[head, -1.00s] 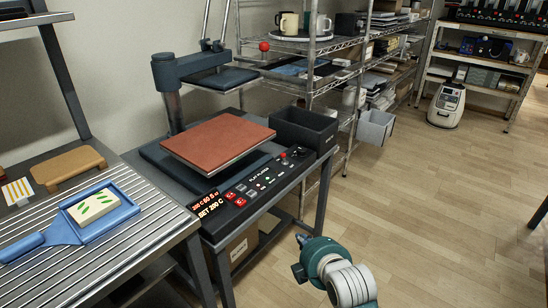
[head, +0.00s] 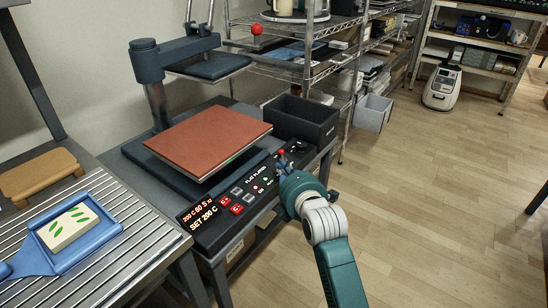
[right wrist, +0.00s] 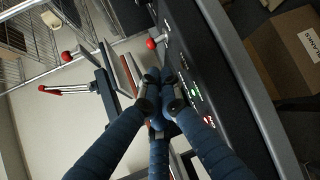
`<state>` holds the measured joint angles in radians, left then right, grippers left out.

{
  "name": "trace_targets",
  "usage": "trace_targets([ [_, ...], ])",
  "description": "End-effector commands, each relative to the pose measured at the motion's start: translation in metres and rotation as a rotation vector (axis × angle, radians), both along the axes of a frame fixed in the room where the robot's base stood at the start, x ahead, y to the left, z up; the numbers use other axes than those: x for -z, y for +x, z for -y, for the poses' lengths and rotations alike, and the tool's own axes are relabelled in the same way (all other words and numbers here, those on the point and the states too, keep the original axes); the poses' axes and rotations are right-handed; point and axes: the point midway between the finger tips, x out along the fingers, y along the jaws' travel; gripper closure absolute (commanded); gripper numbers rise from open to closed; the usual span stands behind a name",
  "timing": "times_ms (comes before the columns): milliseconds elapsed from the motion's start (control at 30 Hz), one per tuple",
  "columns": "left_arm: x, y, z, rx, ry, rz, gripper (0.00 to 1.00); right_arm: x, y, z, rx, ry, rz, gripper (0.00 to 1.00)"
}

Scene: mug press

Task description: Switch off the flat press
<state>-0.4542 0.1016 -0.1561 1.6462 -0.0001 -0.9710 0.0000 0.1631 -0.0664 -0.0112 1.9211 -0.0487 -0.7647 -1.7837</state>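The flat press has a red-brown pad (head: 207,141) on its base and a dark upper plate (head: 210,66) raised behind it. Its control panel (head: 215,234) faces front, with lit red figures reading 200 C and several red and grey buttons. A red-tipped switch lever (head: 281,153) stands at the panel's right end; a red knob by the panel also shows in the right wrist view (right wrist: 151,43). My right gripper (head: 284,172) is just in front of that lever, with its fingers mostly hidden in the head view. In the right wrist view its blue fingers (right wrist: 162,78) meet at the tips, empty. My left gripper is not in view.
A dark open bin (head: 300,121) stands just behind the panel's right end. A wire shelf (head: 309,60) rises behind it. A blue tray (head: 85,248) with a green-marked block lies on the ribbed table at left. The wooden floor at right is clear.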

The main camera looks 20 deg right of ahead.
Motion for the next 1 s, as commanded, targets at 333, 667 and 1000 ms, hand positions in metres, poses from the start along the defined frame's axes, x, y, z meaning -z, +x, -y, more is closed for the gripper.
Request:
trace_targets([
  [333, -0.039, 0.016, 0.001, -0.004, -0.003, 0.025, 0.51, 0.017, 0.06, -0.001, 0.0, 0.003, 0.0, 1.0],
  [667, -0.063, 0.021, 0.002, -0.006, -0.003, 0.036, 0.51, 0.023, 0.088, -0.001, -0.001, 0.001, 0.0, 1.0],
  [1000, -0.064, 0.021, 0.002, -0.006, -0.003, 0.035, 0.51, 0.023, 0.089, -0.001, -0.001, 0.001, 0.0, 1.0],
])
